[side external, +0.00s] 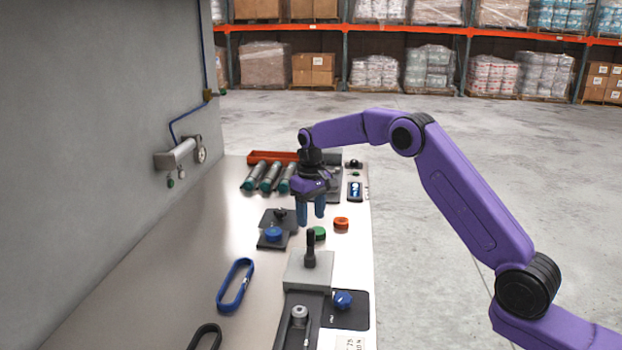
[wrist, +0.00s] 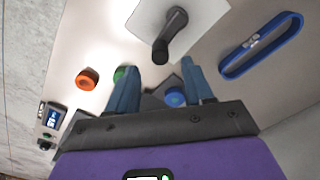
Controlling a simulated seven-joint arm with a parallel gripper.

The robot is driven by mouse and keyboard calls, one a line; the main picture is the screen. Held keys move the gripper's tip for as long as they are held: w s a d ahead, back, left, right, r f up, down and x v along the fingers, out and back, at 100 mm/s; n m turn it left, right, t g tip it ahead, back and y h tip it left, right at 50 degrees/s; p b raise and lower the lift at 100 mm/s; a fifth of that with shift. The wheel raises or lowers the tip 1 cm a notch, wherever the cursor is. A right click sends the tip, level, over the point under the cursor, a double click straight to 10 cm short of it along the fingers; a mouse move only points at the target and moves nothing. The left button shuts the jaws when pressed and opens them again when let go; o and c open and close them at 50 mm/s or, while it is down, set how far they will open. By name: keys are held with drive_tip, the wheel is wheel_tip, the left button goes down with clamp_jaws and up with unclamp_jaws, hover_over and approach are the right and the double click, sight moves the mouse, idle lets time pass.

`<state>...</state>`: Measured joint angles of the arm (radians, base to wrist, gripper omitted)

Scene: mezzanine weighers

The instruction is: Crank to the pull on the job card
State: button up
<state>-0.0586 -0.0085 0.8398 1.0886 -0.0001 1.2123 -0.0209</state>
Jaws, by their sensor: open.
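The crank (side external: 310,250) is a black upright handle on a grey block (side external: 308,271) at the near part of the bench. In the wrist view the black crank (wrist: 170,35) lies across a pale square plate at the top. My gripper (side external: 311,219) is open and empty above the bench, beyond the crank and apart from it. Its two blue fingers (wrist: 158,70) are spread in the wrist view, with the crank ahead between them. The job card (side external: 350,341) is a pale printed card at the bottom edge, cut off and too small to read surely.
A blue loop strap (side external: 236,285) lies left of the crank. A blue knob (side external: 343,300) is close on its right. Green (side external: 319,233), orange (side external: 341,223) and blue (side external: 273,233) round pieces stand near my fingers.

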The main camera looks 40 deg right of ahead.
wheel_tip(320, 180, up, 11)
idle(0.4)
drive_tip(key=shift+a, duration=0.1)
drive_tip(key=s+a+n, duration=0.3)
drive_tip(key=s+a, duration=0.2)
drive_tip(key=s, duration=0.6)
drive_tip(key=s+a+n, duration=0.3)
drive_tip(key=s+a, duration=0.2)
drive_tip(key=s, duration=0.6)
drive_tip(key=s+d+f+n, duration=0.2)
drive_tip(key=s+d, duration=0.1)
drive_tip(key=s, duration=0.5)
drive_tip(key=s+d+f+n, duration=0.1)
drive_tip(key=s+d+f, duration=0.1)
drive_tip(key=s, duration=0.6)
drive_tip(key=s+d+f+n, duration=0.2)
drive_tip(key=s+d, duration=0.2)
drive_tip(key=s, duration=0.4)
drive_tip(key=shift+s+f+n, duration=0.25)
drive_tip(key=shift+f+n, duration=0.05)
